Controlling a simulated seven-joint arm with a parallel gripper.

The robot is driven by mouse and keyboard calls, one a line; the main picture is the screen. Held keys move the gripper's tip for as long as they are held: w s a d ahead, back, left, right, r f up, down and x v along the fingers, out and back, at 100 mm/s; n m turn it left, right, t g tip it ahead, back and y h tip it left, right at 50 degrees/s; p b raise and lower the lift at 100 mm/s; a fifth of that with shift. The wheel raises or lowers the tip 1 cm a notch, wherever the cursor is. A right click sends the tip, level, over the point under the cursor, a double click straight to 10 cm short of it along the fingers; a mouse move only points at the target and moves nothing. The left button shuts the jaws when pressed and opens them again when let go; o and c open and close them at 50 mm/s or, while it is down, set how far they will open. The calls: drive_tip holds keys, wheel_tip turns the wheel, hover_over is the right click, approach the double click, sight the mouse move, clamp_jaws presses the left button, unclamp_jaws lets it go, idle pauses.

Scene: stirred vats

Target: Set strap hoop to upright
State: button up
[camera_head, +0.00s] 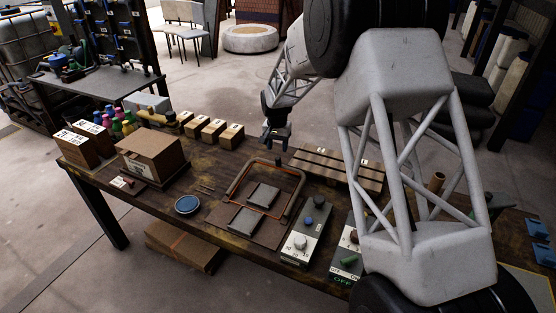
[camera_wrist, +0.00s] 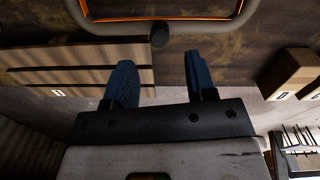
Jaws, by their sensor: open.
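The strap hoop (camera_head: 298,184) is a rounded, brownish-orange tube frame on a dark base plate with two grey pads (camera_head: 263,195) on the table. It looks low and leaning rather than upright, but its exact angle is hard to tell. A small dark knob (camera_head: 278,161) sits at the middle of its far bar. In the wrist view the hoop's bar (camera_wrist: 115,28) crosses the top, with the knob (camera_wrist: 159,36) hanging from it. My gripper (camera_head: 276,142) is above the table beyond the far bar. In the wrist view its blue fingers (camera_wrist: 160,75) are apart and empty, clear of the knob.
A slatted wooden rack (camera_head: 338,170) lies right of the hoop. Control boxes with knobs (camera_head: 305,233) stand at the front right. A blue round dish (camera_head: 188,205) and a brown box (camera_head: 150,155) are to the left. Small labelled blocks (camera_head: 213,130) stand behind.

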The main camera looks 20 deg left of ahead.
sight(278, 159)
drive_tip(key=shift+d+f, duration=0.1)
drive_tip(key=shift+f, duration=3.25)
drive_tip(key=shift+c, duration=0.2)
clamp_jaws()
